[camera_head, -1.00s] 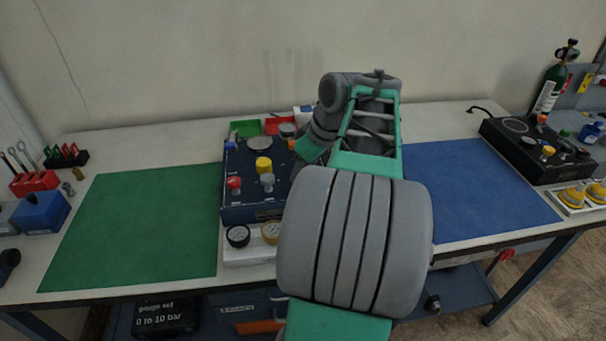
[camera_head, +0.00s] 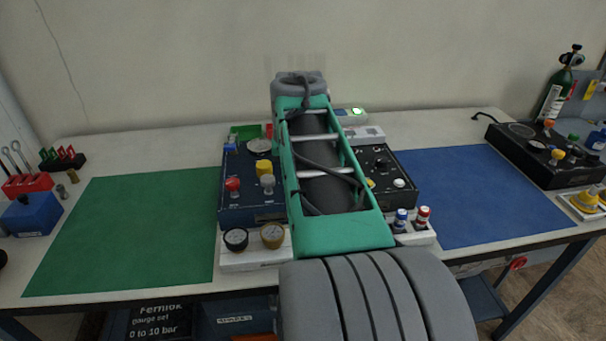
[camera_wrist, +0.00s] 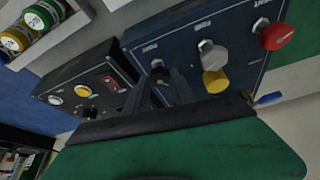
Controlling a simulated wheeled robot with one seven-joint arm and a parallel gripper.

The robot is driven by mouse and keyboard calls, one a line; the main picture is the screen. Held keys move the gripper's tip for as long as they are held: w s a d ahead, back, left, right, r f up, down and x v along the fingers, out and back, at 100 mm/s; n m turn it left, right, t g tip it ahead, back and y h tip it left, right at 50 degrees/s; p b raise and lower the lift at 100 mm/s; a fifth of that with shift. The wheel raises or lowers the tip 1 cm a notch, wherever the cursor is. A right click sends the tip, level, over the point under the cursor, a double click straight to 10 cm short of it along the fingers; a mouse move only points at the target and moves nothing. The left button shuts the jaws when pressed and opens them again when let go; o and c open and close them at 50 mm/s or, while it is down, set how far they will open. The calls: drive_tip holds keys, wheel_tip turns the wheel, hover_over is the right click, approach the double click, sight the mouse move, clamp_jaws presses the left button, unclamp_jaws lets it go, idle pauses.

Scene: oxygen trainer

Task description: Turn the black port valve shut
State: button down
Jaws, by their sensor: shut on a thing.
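The black port valve (camera_wrist: 158,67) is a dark knob on the blue trainer panel (camera_wrist: 236,44). In the wrist view it sits at the end of the row, beside a grey knob (camera_wrist: 211,54) and a red knob (camera_wrist: 277,36). My gripper (camera_wrist: 161,80) is at the black valve, its dark fingers closed on it. The fingers partly hide the knob, so its angle is hard to read. In the head view my arm covers the gripper and the valve; the panel (camera_head: 238,211) shows at the arm's left.
A yellow knob (camera_wrist: 215,82) stands near the grey one. A black box (camera_head: 403,194) with small knobs stands right of the blue panel. Two gauges, a black one (camera_head: 236,239) and a brass one (camera_head: 272,236), lie in front. The green mat (camera_head: 125,230) and blue mat (camera_head: 490,195) are clear.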

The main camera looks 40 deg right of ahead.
drive_tip(key=m+p, duration=0.1)
drive_tip(key=m+g+p, duration=0.1)
drive_tip(key=m, duration=0.1)
drive_tip(key=shift+w+r+m+h, duration=0.2)
drive_tip(key=shift+m+h, duration=0.1)
drive_tip(key=shift+h, duration=0.1)
drive_tip(key=shift+f+m+g+h+p, duration=0.15)
drive_tip(key=shift+m+g+p, duration=0.3)
drive_tip(key=shift+m, duration=0.4)
drive_tip(key=shift+r+m+g+h+p, duration=0.15)
drive_tip(key=shift+m+g+p, duration=0.1)
drive_tip(key=shift+m+p, duration=0.45)
drive_tip(key=shift+f, duration=0.15)
drive_tip(key=c, duration=1.1)
unclamp_jaws()
drive_tip(key=shift+o, duration=0.2)
drive_tip(key=p+v, duration=0.2)
drive_tip(key=v, duration=0.5)
drive_tip(key=shift+r, duration=0.4)
drive_tip(key=shift+a, duration=0.15)
